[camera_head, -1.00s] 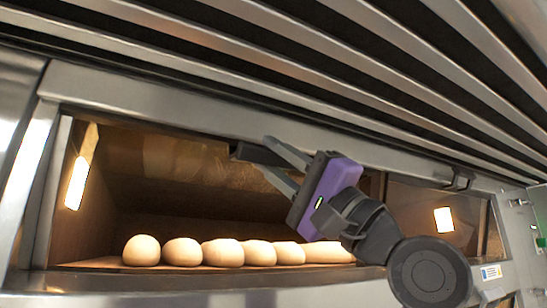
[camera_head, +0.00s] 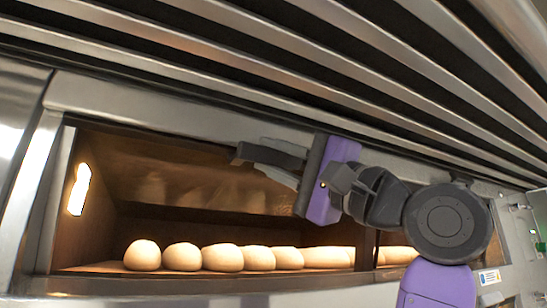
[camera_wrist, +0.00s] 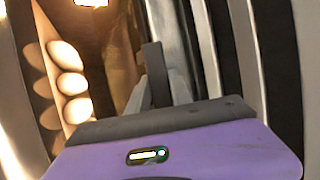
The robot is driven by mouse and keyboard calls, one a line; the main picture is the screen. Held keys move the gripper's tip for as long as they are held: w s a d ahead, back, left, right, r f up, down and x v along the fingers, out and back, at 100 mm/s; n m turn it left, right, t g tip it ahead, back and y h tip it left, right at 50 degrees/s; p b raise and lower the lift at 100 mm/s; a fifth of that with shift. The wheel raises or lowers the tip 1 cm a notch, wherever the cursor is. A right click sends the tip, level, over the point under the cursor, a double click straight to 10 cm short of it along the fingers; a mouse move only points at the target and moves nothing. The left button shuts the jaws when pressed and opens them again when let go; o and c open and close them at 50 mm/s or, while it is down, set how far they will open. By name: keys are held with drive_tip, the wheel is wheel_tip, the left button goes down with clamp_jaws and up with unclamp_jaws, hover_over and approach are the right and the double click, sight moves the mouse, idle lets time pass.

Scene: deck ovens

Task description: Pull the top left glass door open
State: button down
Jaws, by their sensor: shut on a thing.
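The top left glass door (camera_head: 180,170) is a brownish reflective pane in the upper part of the lit oven opening. Its lower edge is hard to make out, so I cannot tell exactly how far it stands open. A dark bar handle (camera_head: 262,153) sits at the top of the opening. My gripper (camera_head: 283,160), with a purple body, reaches in from the right and is shut on the handle. In the wrist view the handle (camera_wrist: 154,70) stands as a dark bar between my fingertips (camera_wrist: 158,90). The fingers partly hide it.
Several pale round buns (camera_head: 222,257) lie in a row on the oven floor below the glass. Metal slats (camera_head: 300,60) run above the opening, close over my arm. A lit second section (camera_head: 395,245) shows at the right, partly behind my arm. A steel frame (camera_head: 45,190) edges the left.

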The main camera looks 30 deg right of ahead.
drive_tip(key=c, duration=1.2)
unclamp_jaws()
drive_tip(key=shift+o, duration=0.2)
drive_tip(key=b+v, duration=0.3)
drive_tip(key=v, duration=0.5)
drive_tip(key=shift+w, duration=0.15)
